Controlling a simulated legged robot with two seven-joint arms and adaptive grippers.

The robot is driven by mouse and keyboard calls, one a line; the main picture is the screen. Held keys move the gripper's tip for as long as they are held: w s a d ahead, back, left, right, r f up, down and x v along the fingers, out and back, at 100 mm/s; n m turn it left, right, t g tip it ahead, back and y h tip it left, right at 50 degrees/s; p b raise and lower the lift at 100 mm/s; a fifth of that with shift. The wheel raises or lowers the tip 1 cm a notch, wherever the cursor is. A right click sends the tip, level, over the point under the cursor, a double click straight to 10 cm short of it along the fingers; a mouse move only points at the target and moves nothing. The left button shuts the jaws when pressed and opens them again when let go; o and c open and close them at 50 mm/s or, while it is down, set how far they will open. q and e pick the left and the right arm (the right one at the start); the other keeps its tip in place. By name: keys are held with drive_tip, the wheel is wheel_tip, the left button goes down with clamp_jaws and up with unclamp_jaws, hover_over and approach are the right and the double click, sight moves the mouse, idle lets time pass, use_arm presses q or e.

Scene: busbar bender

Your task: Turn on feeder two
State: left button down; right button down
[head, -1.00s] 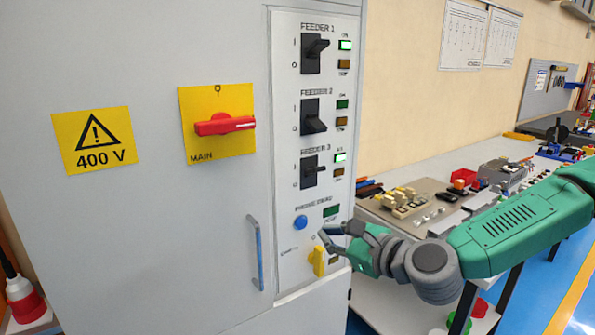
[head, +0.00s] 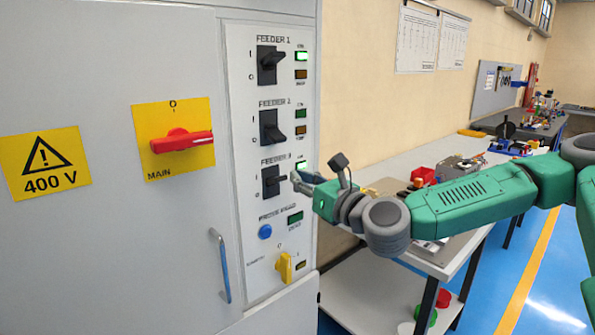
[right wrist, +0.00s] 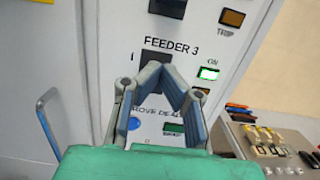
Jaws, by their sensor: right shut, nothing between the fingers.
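The feeder 2 switch (head: 272,127) is a black lever switch on the cabinet's white panel, with its lever down towards O. Its green lamp (head: 301,115) is dark. My right gripper (head: 298,181) is shut and empty, in front of the panel at feeder 3 height, below and right of the feeder 2 switch. In the right wrist view its fingertips (right wrist: 158,74) overlap the feeder 3 switch (right wrist: 155,57); I cannot tell whether they touch it. The feeder 2 switch (right wrist: 176,8) is cut off at the top of that view. My left gripper is out of view.
The feeder 1 switch (head: 269,64) sits above, its green lamp lit; feeder 3's green lamp is lit too. A red main handle (head: 181,142), blue button (head: 265,232), yellow knob (head: 284,266) and blue door handle (head: 221,265) are nearby. A workbench (head: 462,240) stands right.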

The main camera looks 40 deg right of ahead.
sight(269, 160)
drive_tip(key=w, duration=0.5)
drive_tip(key=w+r+p, duration=0.1)
drive_tip(key=w, duration=0.1)
drive_tip(key=shift+w+a, duration=0.3)
drive_tip(key=shift+a, duration=0.1)
drive_tip(key=r+p, duration=0.1)
drive_tip(key=s+r+p, duration=0.1)
drive_tip(key=r, duration=0.1)
drive_tip(key=shift+s+d+r, duration=0.1)
drive_tip(key=shift+s+r, duration=0.2)
drive_tip(key=shift+w+f, duration=0.15)
drive_tip(key=shift+w, duration=0.05)
